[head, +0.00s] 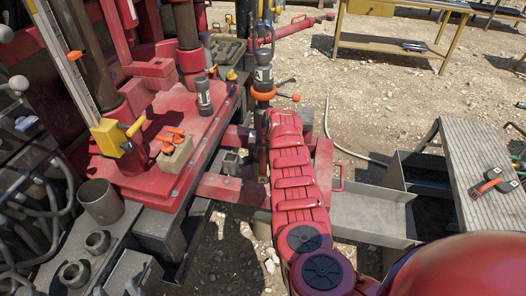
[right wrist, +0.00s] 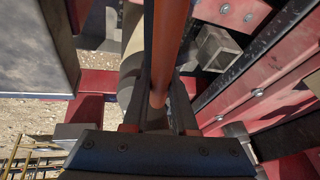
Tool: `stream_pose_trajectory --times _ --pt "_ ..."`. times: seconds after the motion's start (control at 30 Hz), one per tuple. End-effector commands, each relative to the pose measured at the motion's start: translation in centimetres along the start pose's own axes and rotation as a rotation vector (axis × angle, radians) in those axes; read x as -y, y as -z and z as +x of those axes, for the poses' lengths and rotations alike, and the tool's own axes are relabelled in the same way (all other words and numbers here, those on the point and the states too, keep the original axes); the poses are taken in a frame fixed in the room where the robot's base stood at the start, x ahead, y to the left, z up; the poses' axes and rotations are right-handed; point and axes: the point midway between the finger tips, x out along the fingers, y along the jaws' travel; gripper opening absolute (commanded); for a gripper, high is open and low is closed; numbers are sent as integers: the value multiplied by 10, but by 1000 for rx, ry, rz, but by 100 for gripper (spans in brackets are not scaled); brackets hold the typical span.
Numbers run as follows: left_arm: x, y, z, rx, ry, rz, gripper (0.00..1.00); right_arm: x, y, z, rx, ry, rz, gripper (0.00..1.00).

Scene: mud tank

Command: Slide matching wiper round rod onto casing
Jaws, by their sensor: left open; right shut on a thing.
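An orange ring (head: 263,93), which looks like the wiper, sits around the dark upright rod (head: 266,33), just below a dark labelled section (head: 263,75). In the right wrist view the orange piece (right wrist: 168,45) runs between the dark fingers of my right gripper (right wrist: 165,112), which is shut on it. A pale round tube (right wrist: 130,60), possibly the casing, shows behind the fingers. In the head view my red right arm covers most of this gripper and what lies below the ring. I cannot make out my left gripper in either view.
A red deck (head: 210,130) at left bears a dark labelled cylinder (head: 204,97) and a block with orange parts (head: 174,150). A metal cup (head: 101,202) and grey rings stand at lower left. A grey bench (head: 470,165) stands at right, with gravel beyond.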

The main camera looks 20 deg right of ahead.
Motion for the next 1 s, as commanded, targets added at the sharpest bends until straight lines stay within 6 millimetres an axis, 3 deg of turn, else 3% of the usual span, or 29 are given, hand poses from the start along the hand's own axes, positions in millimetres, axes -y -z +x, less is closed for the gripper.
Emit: stream_pose_trajectory --times 0.17,0.2,0.4,0.77,1.0 --pt "0 0 0 0 0 0 50 0 1 -1 -2 1 0 0" --pt "0 0 0 0 0 0 50 0 1 -1 -2 1 0 29" --pt "0 0 0 0 0 0 50 0 0 0 -1 0 0 61" --pt "0 0 0 0 0 0 50 0 1 -2 -2 1 1 61" --pt "0 0 0 0 0 0 50 0 1 -23 -6 -1 0 61"
